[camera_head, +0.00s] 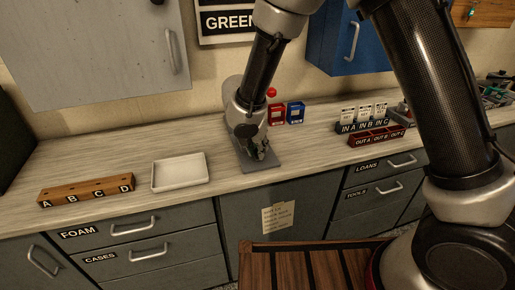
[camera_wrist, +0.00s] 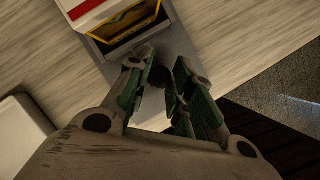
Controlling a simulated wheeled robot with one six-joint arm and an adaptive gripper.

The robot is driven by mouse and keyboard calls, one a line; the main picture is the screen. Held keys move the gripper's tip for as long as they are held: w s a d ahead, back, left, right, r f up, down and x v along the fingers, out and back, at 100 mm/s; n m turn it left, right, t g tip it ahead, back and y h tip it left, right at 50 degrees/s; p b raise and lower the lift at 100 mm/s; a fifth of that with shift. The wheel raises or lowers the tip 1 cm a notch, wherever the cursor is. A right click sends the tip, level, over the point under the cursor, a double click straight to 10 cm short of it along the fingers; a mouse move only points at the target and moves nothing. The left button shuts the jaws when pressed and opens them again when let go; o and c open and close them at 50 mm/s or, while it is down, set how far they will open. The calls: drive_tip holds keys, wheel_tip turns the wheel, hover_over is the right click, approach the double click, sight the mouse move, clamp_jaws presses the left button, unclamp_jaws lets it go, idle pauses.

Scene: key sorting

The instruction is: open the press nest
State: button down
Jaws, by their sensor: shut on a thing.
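The press stands on the counter with its grey base plate (camera_head: 262,163) in the head view, mostly hidden behind my gripper (camera_head: 258,150). A red ball (camera_head: 271,92) shows above and behind my wrist. In the wrist view, the grey press base (camera_wrist: 184,22) carries a nest (camera_wrist: 128,28) with a dark slot, a yellow edge and a red and white top. My gripper (camera_wrist: 158,78) is at the near side of the nest, its green-padded fingers around a small dark round knob (camera_wrist: 160,75). It is shut on this knob. The fingers partly hide the contact.
A white tray (camera_head: 180,172) and a wooden A-B-C-D rack (camera_head: 87,191) stand to the left. Red and blue holders (camera_head: 295,112) stand behind the press. Labelled IN and OUT racks (camera_head: 376,137) stand to the right. The counter beside the base plate is clear.

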drive_tip(key=shift+w, duration=0.1)
drive_tip(key=c, duration=1.3)
unclamp_jaws()
drive_tip(key=shift+o, duration=0.2)
drive_tip(key=v, duration=1.2)
